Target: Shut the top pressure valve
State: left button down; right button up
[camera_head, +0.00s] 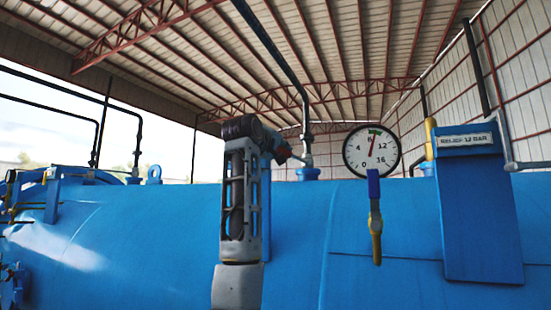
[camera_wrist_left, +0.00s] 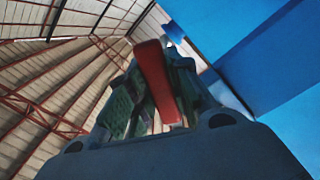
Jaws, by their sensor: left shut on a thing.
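The top pressure valve's red lever (camera_head: 284,153) shows beside the black vertical pipe (camera_head: 304,110) on top of the blue vessel. My left gripper (camera_head: 273,146) is at the lever, at the end of my raised arm. In the left wrist view the red lever (camera_wrist_left: 157,82) runs between the fingers of my left gripper (camera_wrist_left: 150,98), which is shut on it. The arm and gripper hide part of the lever in the head view. The valve body is mostly hidden. My right gripper is not in view.
A round gauge (camera_head: 372,150) stands right of the pipe, with a blue-and-yellow valve lever (camera_head: 375,220) below it. A blue box marked "RELIEF 12 BAR" (camera_head: 482,215) is farther right. The blue vessel (camera_head: 130,235) spans the front. Open air lies above it.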

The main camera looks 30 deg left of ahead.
pick_arm(q)
jog(key=shift+d+r+n, duration=0.25)
jog(key=shift+r+n, duration=0.15)
jog(key=shift+r, duration=0.05)
jog(key=shift+w+d+r+n+p, duration=0.1)
jog(key=shift+d+r+n+p, duration=0.15)
jog(key=shift+r+n+p, duration=0.5)
jog(key=shift+d+r+n+p, duration=0.2)
jog(key=shift+r+n+p, duration=0.65)
jog(key=shift+n+p, duration=0.1)
jog(key=shift+r+n+p, duration=0.55)
jog(key=shift+r+n, duration=0.1)
jog(key=shift+n, duration=0.25)
jog(key=shift+r, duration=0.1)
jog(key=c, duration=1.3)
grip_release()
